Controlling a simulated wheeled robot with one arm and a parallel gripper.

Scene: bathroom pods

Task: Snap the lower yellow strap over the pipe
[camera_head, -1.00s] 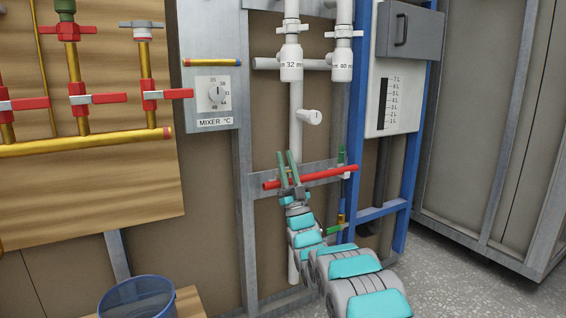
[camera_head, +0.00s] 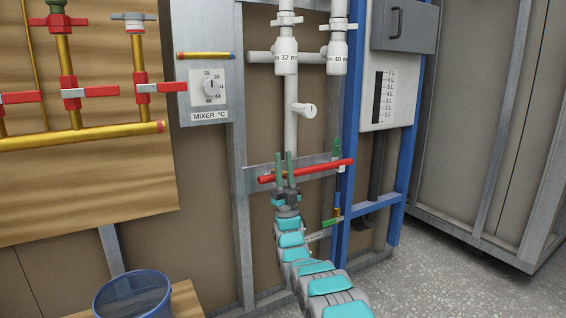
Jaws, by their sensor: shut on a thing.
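My gripper (camera_head: 284,154) points upward in front of the grey metal cross rail. Its two green fingers stand close together where the red bar (camera_head: 325,168) crosses. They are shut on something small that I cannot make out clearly. A white vertical pipe (camera_head: 291,133) comes down behind the fingers, and the rail, gripper and arm hide its lower part. I cannot clearly tell a yellow strap on the pipe. A small yellow piece (camera_head: 337,212) shows to the right, below a blue part and above a green part.
The grey cross rail (camera_head: 252,183) runs between a metal stud and a blue post (camera_head: 352,195). A capped white branch (camera_head: 306,110) sticks out above my gripper. A blue bucket (camera_head: 132,296) stands at lower left. Grey speckled floor is open at right.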

